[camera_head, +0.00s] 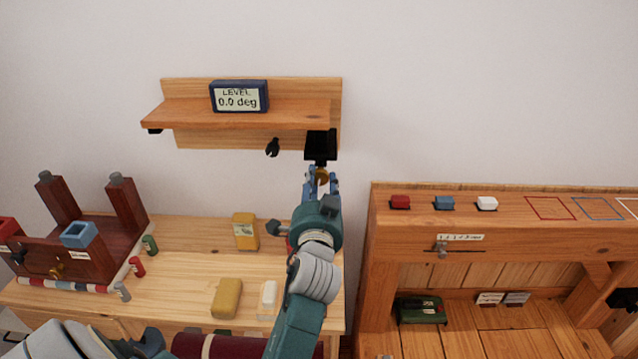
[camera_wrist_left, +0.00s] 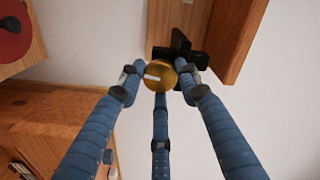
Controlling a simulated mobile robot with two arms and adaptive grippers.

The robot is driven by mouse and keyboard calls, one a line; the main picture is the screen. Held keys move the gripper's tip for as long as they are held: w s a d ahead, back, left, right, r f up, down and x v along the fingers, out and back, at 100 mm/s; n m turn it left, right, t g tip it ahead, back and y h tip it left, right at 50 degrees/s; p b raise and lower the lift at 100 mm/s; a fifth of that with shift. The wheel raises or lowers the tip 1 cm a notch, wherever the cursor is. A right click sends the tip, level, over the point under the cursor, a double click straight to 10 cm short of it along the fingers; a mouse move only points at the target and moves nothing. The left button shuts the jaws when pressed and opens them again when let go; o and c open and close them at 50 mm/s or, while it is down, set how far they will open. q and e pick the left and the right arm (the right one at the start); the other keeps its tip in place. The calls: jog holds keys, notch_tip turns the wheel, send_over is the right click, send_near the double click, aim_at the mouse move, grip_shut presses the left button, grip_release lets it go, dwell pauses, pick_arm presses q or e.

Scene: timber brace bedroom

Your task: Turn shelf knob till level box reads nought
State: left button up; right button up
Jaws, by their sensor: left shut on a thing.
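The wooden wall shelf (camera_head: 300,112) carries a blue level box (camera_head: 239,97) whose display reads "LEVEL 0.0 deg". The shelf looks slightly tilted in the head view, which may be the camera angle. A black bracket (camera_head: 320,145) hangs under its right end, with the brass knob (camera_head: 321,176) below it. My left gripper (camera_head: 321,185) reaches up from below and is shut on the knob. In the left wrist view the brass knob (camera_wrist_left: 159,76) with its white mark sits between the blue fingertips, under the black bracket (camera_wrist_left: 183,50). My right gripper is not in view.
A bench below holds a dark red wooden frame (camera_head: 75,240), a yellow box (camera_head: 245,231), a yellow block (camera_head: 227,298) and a white block (camera_head: 269,294). At right a wooden cabinet (camera_head: 470,237) carries small red, blue and white blocks. The wall above is clear.

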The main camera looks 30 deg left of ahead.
pick_arm(q)
jog(key=shift+d, duration=0.15)
jog(key=o, duration=1.2)
jog(key=shift+c, duration=0.2)
jog(key=shift+r, duration=0.45)
notch_tip(320, 180, up, 9)
